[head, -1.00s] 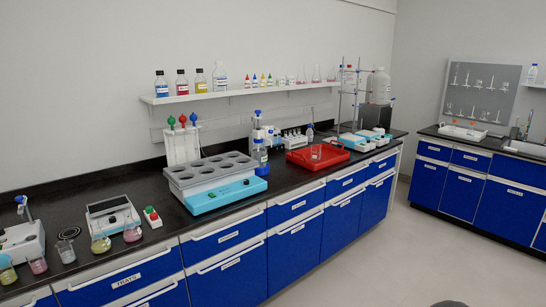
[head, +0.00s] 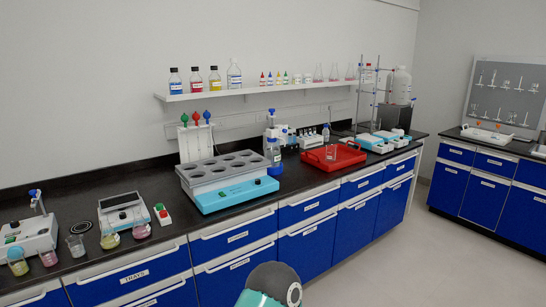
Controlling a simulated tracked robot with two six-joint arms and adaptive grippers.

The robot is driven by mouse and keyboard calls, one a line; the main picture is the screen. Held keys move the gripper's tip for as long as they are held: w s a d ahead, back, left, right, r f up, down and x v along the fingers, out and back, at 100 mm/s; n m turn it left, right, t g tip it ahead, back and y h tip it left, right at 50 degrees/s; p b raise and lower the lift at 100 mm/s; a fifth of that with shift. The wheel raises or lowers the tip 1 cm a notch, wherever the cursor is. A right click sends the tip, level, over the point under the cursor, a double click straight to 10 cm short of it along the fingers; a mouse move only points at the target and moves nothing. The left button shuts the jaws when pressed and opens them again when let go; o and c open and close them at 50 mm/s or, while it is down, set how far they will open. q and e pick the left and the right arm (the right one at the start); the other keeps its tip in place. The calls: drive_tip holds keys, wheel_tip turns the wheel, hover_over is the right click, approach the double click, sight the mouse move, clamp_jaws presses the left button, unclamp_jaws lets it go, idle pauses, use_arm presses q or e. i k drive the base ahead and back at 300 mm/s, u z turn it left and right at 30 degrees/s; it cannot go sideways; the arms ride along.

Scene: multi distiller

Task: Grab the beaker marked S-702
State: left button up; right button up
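No S-702 marking is readable at this distance. A clear, empty-looking glass beaker (head: 331,153) stands in the red tray (head: 348,162) on the black bench. Another clear glass vessel (head: 76,246) stands near the bench's front edge at the left, among small vessels with coloured liquid. These are a yellow-green one (head: 17,262), a pink one (head: 48,257), a yellow one (head: 110,240) and a pink-violet one (head: 141,231). Neither of my grippers is in view.
A grey and blue water bath (head: 226,183) with round openings stands mid-bench. Stirrers (head: 376,144) and a stand are beyond the tray. A wall shelf (head: 257,90) holds bottles and flasks. Blue cabinets (head: 305,255) front the bench. Floor (head: 425,255) at right is clear.

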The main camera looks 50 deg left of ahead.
sight(330, 149)
drive_tip(key=z, duration=0.3)
drive_tip(key=i, duration=0.15)
drive_tip(key=u, duration=1.25)
drive_tip(key=k, duration=0.9)
drive_tip(key=u, duration=0.2)
drive_tip(key=i, duration=0.9)
drive_tip(key=z, duration=0.2)
drive_tip(key=k, duration=0.9)
drive_tip(key=u, duration=0.15)
drive_tip(key=i, duration=0.65)
